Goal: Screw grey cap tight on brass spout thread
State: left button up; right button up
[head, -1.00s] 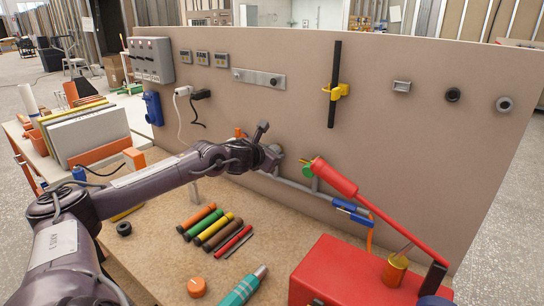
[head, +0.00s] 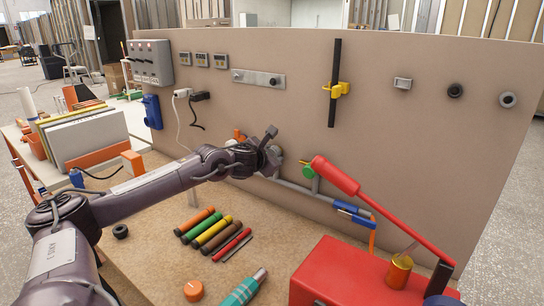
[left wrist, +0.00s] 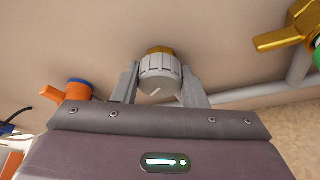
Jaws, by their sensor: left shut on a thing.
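The grey cap (left wrist: 159,74) is a ribbed round cap with a light line on its face. It sits between the two fingers of my left gripper (left wrist: 160,82), which is shut on it. The brass spout thread (left wrist: 158,49) shows as a thin brass edge right behind the cap, on the wall side. In the head view my left gripper (head: 268,156) is at the wall panel, and the wrist largely hides the cap. How far the cap sits on the thread cannot be told. My right gripper is not in view.
An orange valve (left wrist: 76,91) is left of the gripper. Coloured cylinders (head: 208,227) lie on the bench below. A red box (head: 345,275) stands front right.

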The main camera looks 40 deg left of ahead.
pick_arm(q)
jog(key=shift+a+m+y+b, duration=0.1)
jog(key=shift+m+y+b, duration=0.65)
jog(key=shift+b, duration=0.7)
jog(key=shift+m+b, duration=0.3)
jog(key=shift+m, duration=0.05)
